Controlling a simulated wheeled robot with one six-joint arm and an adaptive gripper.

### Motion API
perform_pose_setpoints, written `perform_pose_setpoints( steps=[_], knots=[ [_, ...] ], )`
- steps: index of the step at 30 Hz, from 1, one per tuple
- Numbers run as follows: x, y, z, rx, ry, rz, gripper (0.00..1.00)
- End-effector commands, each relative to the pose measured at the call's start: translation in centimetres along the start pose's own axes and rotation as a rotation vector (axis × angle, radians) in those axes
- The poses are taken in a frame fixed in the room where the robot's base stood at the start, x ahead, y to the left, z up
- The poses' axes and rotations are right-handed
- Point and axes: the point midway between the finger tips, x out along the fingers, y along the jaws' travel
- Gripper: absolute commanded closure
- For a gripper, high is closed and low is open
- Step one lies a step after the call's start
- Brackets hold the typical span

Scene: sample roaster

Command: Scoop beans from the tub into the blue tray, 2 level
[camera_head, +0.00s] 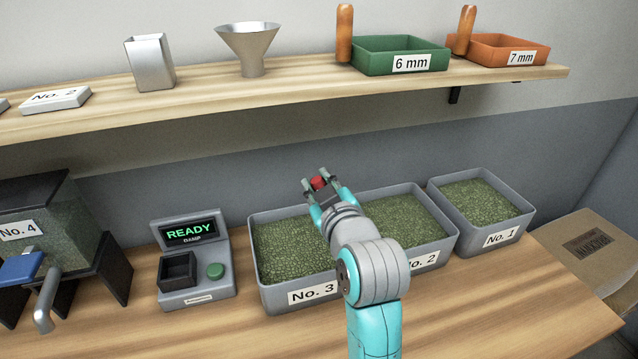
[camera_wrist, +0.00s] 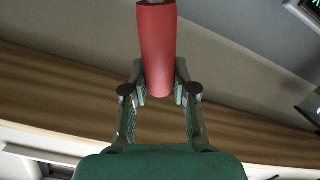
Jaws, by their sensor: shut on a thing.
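My gripper (camera_head: 318,184) is shut on a red handle (camera_head: 317,182), held up above the back of the tubs. In the wrist view the red handle (camera_wrist: 157,50) is a smooth cylinder between the fingers, with a thin grey part at its far end; the rest of the tool is cut off. Three grey tubs of green beans stand on the bench: tub No. 3 (camera_head: 300,294), tub No. 2 (camera_head: 437,252) and tub No. 1 (camera_head: 500,240). My arm covers parts of tubs No. 2 and No. 3.
A hopper marked No. 4 (camera_head: 45,215), with a blue part (camera_head: 20,267), is at far left. The shelf (camera_head: 300,92) above holds a funnel (camera_head: 248,45), green tray (camera_head: 400,55) and orange tray (camera_head: 500,50). A carton stands right.

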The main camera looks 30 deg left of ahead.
Motion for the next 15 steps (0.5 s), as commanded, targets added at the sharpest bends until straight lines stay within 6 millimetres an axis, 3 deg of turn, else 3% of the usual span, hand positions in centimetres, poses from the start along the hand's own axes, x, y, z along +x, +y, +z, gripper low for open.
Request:
perform_pose_setpoints(
  steps=[15],
  knots=[
    [0.5, -1.4, 1.5, -0.046, -0.015, -0.001, 1.0]
  ],
)
